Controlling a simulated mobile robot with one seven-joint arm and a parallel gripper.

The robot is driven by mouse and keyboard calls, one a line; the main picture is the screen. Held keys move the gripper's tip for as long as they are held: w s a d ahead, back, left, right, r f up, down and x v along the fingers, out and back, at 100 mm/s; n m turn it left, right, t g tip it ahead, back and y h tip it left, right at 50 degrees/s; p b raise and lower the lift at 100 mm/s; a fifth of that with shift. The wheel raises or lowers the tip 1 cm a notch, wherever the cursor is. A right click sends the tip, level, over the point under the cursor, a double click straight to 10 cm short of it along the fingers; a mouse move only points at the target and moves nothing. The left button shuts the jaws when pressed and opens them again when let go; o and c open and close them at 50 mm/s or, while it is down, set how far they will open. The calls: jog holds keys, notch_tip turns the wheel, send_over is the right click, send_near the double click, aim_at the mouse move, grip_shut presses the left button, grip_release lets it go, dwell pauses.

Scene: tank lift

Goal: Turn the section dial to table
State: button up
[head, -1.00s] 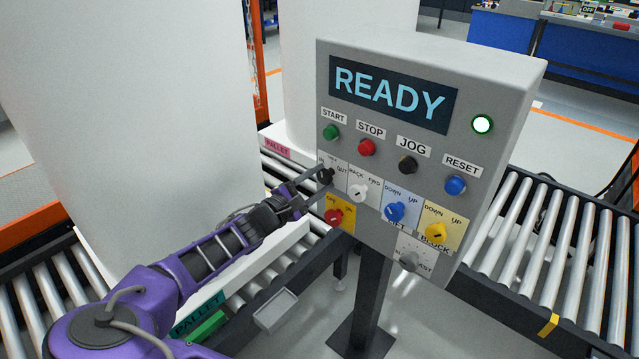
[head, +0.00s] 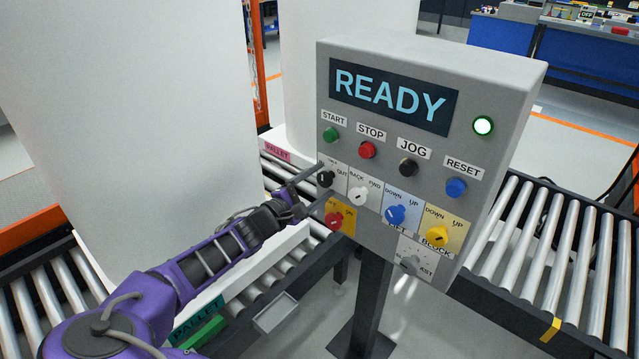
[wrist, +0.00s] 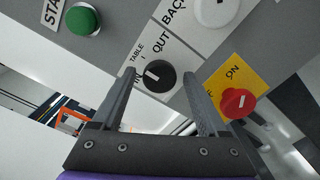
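The section dial is a black knob (head: 326,179) at the left of the upper dial row on the grey control box. In the wrist view the dial (wrist: 157,78) has TABLE and OUT labels beside it, with another label partly hidden. Its white mark lies on the left part of its face; I cannot tell exactly which label it points to. My gripper (head: 321,182) is open in front of the dial. In the wrist view my gripper's fingers (wrist: 160,78) frame the dial on both sides with visible gaps, holding nothing.
A red knob (head: 334,220) on a yellow plate sits just below the dial, close to one finger. A white knob (head: 358,196) is to its right. The green START button (head: 331,135) is above. A large white roll (head: 130,110) stands left, near my arm.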

dwell(0.3)
jog(key=v, duration=1.7)
jog(key=shift+s+a, duration=0.1)
jog(key=shift+s, duration=0.05)
